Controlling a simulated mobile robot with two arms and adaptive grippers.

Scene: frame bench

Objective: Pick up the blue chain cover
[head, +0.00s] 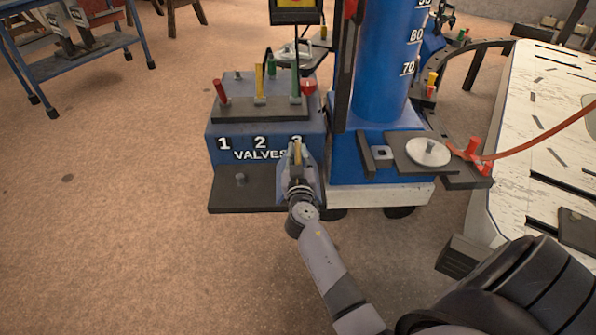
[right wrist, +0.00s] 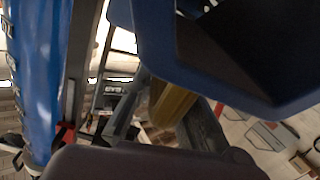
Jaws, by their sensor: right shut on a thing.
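My right gripper (head: 297,155) is in front of the blue valve box, below its number 3, and is shut. A blue-grey flared piece (head: 312,178) surrounds the fingers in the head view. In the right wrist view the blue chain cover (right wrist: 158,42) is very close at the upper right, with a blue rim and dark hollow inside. A yellow piece (right wrist: 172,102) shows between the dark fingers. The exact contact is hard to see. My left gripper is not in view.
The valve box (head: 222,156) carries upright coloured levers, and a dark plate (head: 240,190) lies at its foot. A tall blue numbered cylinder (head: 385,60) stands to the right. A white slotted table (head: 520,150) is farther right.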

